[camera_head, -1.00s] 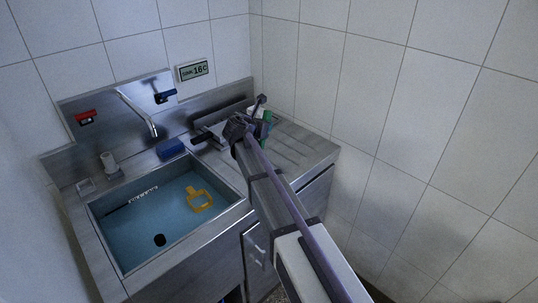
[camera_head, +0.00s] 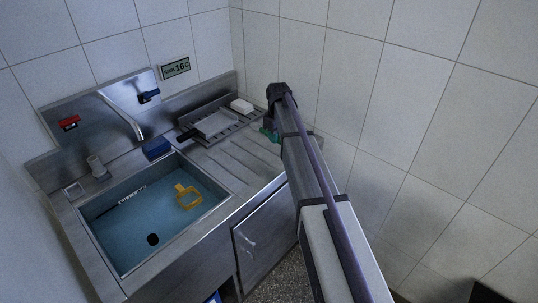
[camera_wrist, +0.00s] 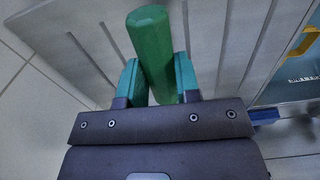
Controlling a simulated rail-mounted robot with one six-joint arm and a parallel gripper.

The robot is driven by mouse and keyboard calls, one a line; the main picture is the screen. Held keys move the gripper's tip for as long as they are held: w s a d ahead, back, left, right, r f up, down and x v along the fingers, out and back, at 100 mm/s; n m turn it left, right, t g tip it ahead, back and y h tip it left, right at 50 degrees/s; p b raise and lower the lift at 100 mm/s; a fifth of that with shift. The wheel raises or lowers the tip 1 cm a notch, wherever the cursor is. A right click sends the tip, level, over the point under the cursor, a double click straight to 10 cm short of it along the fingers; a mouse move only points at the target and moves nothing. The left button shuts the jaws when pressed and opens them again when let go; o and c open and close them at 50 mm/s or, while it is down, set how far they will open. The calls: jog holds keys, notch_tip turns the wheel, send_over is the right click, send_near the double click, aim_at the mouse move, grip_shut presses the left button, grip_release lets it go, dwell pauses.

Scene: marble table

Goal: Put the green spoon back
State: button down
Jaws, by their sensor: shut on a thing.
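The green spoon (camera_wrist: 150,40) shows in the wrist view as a thick green rod lying between my fingers; I cannot make out its bowl. My gripper (camera_wrist: 158,80) is shut on it, with one teal finger pressed to each side. In the head view my arm hides most of the gripper, and only a bit of teal-green (camera_head: 268,134) shows beside the arm's end, over the right part of the counter.
The sink (camera_head: 110,240) holds blue water, a yellow-orange tool (camera_head: 187,195) and a dark slim utensil. A rack (camera_head: 190,135) with a pale item stands behind the ribbed drainboard (camera_head: 235,160). A white block (camera_head: 241,106) is at the back. A tiled wall is at right.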

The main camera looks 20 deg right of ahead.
aim_at(276, 160)
notch_tip(276, 160, down, 10)
jog(key=b, duration=1)
jog(key=shift+f, duration=0.1)
jog(key=shift+r, duration=0.35)
jog(key=shift+f, duration=0.1)
jog(key=c, duration=0.8)
grip_release()
jog(key=shift+f, duration=0.1)
jog(key=r+p, duration=1.1)
jog(key=shift+d, duration=0.2)
jog(key=s+a+m, duration=0.2)
jog(key=s+a, duration=0.1)
jog(key=s, duration=0.8)
jog(key=s+a+m, duration=0.2)
jog(key=s+a, duration=0.2)
jog(key=s, duration=0.7)
jog(key=s+a+m, duration=0.1)
jog(key=s+a, duration=0.3)
jog(key=s, duration=0.6)
jog(key=shift+s+f+m, duration=0.15)
jog(key=shift+s+m, duration=0.25)
